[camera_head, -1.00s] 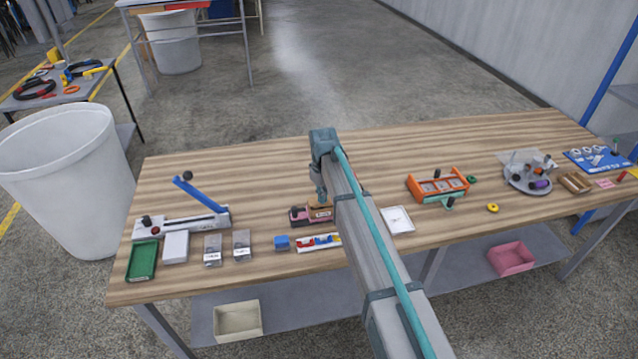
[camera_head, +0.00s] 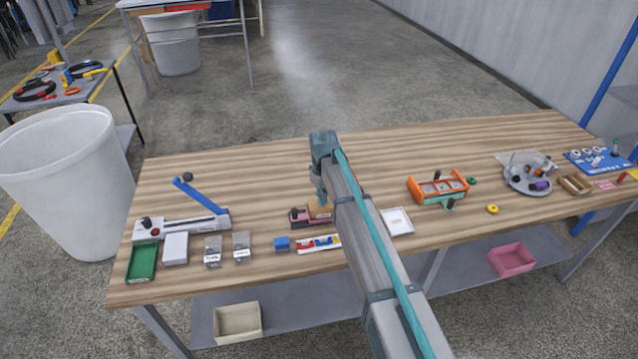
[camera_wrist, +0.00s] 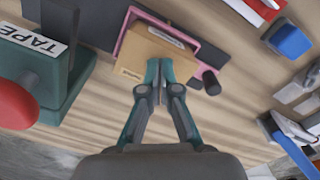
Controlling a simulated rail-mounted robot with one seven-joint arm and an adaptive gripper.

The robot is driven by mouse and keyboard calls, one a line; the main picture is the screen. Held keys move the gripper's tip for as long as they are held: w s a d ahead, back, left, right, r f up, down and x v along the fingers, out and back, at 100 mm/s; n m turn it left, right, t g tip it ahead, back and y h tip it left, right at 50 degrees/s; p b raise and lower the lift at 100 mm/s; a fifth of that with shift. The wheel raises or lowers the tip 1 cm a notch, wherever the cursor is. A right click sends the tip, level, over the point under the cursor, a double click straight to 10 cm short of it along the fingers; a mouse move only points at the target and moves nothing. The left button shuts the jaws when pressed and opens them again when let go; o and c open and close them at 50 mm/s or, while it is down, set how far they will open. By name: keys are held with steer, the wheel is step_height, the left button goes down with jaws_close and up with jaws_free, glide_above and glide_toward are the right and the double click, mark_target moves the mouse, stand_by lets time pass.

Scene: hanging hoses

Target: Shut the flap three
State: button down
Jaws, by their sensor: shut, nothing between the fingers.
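A small tan box (camera_wrist: 155,55) with pale labels sits in a pink holder (camera_wrist: 128,30) in the wrist view. The tan box also shows in the head view (camera_head: 319,212), beside the pink holder's left end (camera_head: 297,219). My gripper (camera_wrist: 159,90) is shut and empty, with its fingertips at the near face of the tan box. I cannot tell whether they touch it. In the head view my arm partly hides the box's right side. No flap marked three can be read.
A dark round knob (camera_wrist: 211,82) stands close right of the box in the wrist view. A green tape dispenser (camera_wrist: 75,75) is close at left. A blue block (camera_head: 282,243) and a white tray (camera_head: 397,221) are nearby. The table behind is clear.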

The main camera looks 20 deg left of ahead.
step_height(320, 180, up, 7)
steer(key=p, duration=0.3)
stand_by(0.5)
